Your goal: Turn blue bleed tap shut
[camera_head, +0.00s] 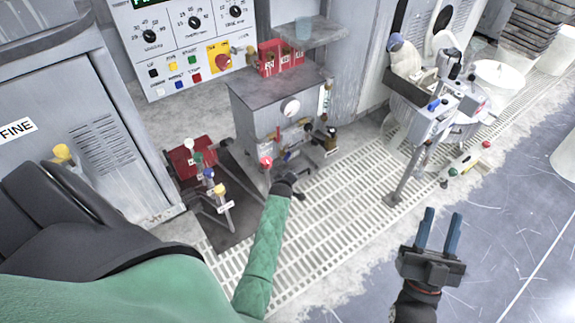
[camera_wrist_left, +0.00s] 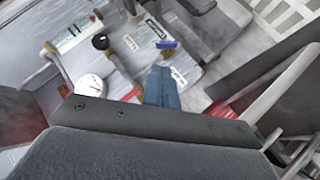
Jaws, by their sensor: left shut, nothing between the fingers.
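A small blue tap handle (camera_wrist_left: 166,44) shows in the left wrist view, on a pale panel just beyond my left fingertips. My left gripper (camera_wrist_left: 162,72) has its blue fingers together and empty, with a visible gap in the picture between them and the blue handle. In the head view my green-sleeved left arm reaches to the front of the grey cabinet (camera_head: 262,98), and its dark wrist hides most of that gripper. Small coloured fittings crowd there, and I cannot tell the blue tap among them. My right gripper (camera_head: 439,224) is open and empty over the floor at right.
A round white gauge (camera_wrist_left: 88,86) is close left of my left fingers. Several colour-topped levers (camera_head: 208,172) stand on a dark plate left of my arm. A post-mounted stand (camera_head: 405,165) is to the right. The blue-grey floor (camera_head: 500,235) at right is mostly clear.

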